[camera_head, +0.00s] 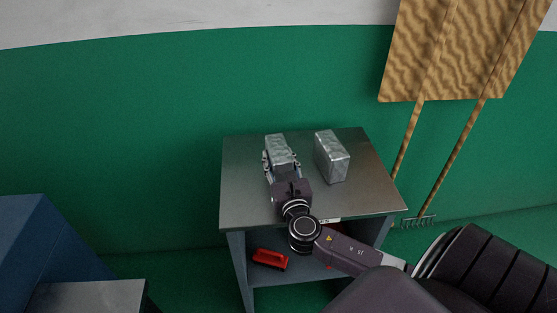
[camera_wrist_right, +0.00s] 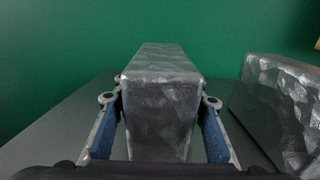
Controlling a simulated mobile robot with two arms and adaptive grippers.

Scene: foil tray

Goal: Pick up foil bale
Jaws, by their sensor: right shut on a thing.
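Two silvery foil bales are on the metal table (camera_head: 240,200). One foil bale (camera_head: 278,146) is on the left and also fills the middle of the right wrist view (camera_wrist_right: 160,110). My right gripper (camera_head: 281,165) is shut on this bale, with one finger on each side of it. I cannot tell whether this bale touches the table. The other foil bale (camera_head: 331,156) stands just to the right, apart from my gripper. It also shows at the right edge of the wrist view (camera_wrist_right: 282,110). My left gripper is not in view.
A red object (camera_head: 269,259) lies on the shelf under the tabletop. A green wall is behind the table. A rake (camera_head: 420,219) and wooden poles lean at the right, below a tan panel (camera_head: 440,50). A blue block (camera_head: 45,245) stands at the lower left.

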